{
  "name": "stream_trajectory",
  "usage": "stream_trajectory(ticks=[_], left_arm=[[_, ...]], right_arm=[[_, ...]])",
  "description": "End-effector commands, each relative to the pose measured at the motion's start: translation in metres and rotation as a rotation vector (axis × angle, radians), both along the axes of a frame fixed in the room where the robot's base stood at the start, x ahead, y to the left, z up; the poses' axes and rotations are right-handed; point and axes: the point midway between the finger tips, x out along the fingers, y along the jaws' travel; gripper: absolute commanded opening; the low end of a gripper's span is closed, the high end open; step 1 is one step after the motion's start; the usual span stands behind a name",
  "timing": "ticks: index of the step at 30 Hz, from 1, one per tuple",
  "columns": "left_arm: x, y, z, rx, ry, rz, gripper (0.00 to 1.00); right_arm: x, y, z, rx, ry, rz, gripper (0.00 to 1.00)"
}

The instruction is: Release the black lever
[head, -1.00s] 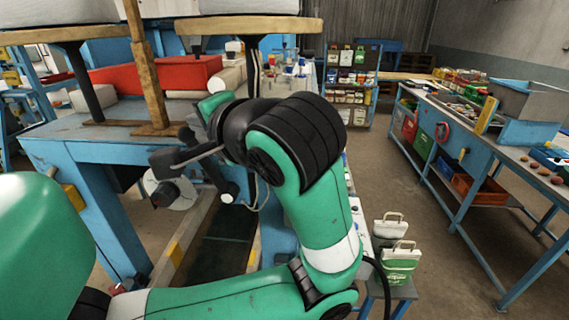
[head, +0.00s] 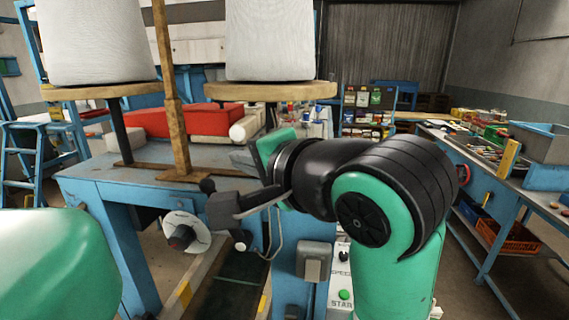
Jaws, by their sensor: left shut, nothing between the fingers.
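The black lever (head: 207,186) shows in the head view left of centre, at the front edge of the blue machine table. Its round knob sticks up on the left, and its lower end shows below and to the right. The gripper is shut with nothing held. I cannot tell whether it touches the lever.
A grey-blue machine table (head: 135,180) carries a wooden post (head: 172,90) and round wooden stands with white sacks (head: 268,40). A control panel (head: 343,268) with a green button is beside my arm. A workbench (head: 468,160) stands at the right, beyond open floor.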

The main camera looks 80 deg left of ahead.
Motion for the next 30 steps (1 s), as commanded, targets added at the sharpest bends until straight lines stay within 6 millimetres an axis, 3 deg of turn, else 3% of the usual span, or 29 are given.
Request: stream_trajectory(ticks=[3,9,30], left_arm=[[0.011,-0.021,0.014,0.000,0.001,-0.005,0.00],[0.021,-0.043,0.025,0.000,0.001,-0.003,0.00],[0.023,-0.046,0.026,0.001,0.003,0.000,0.00]], right_arm=[[0.000,0.000,0.003,0.000,0.000,0.000,0.50],[0.000,0.000,0.006,0.000,0.000,0.000,0.50],[0.000,0.000,0.006,0.000,0.000,0.000,0.50]])
